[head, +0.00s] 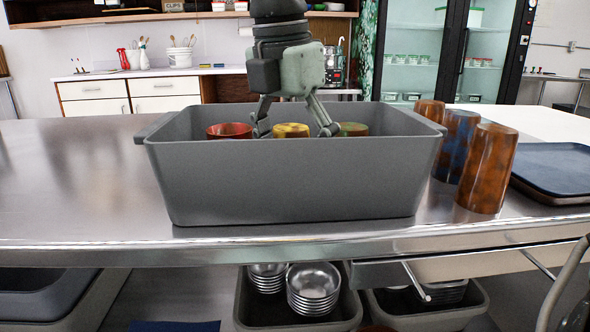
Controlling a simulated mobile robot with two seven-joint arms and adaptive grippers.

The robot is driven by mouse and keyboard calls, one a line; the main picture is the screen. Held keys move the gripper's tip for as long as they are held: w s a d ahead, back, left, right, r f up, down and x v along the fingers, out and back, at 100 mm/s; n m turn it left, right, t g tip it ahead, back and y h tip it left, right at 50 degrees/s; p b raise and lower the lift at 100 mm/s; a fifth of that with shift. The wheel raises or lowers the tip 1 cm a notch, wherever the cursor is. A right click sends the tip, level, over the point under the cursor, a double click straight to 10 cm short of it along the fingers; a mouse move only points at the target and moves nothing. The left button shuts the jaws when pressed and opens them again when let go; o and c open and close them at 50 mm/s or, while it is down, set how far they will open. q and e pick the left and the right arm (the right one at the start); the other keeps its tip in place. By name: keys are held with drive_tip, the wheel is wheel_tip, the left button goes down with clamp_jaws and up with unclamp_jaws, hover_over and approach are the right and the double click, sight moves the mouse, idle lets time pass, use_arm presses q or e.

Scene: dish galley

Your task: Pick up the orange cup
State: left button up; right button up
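Three cups stand in a grey bin, with only their tops showing above its front wall: a red-orange cup (229,131), a yellow-orange cup (291,131) and a green cup (353,129). My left gripper (295,131) points down into the bin from above. Its fingers are spread open, one on each side of the yellow-orange cup, with gaps to it. The bin's front wall hides the lower parts of the cups. On the counter to the right stand a mottled orange-brown cup (488,168) and another orange-brown cup (430,110) farther back. My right gripper is not in view.
The grey bin (295,180) has high walls around the cups. A blue cup (458,146) stands between the two orange-brown cups, close to the bin's right side. A dark blue tray (562,170) lies at the far right. The steel counter (70,190) is clear on the left.

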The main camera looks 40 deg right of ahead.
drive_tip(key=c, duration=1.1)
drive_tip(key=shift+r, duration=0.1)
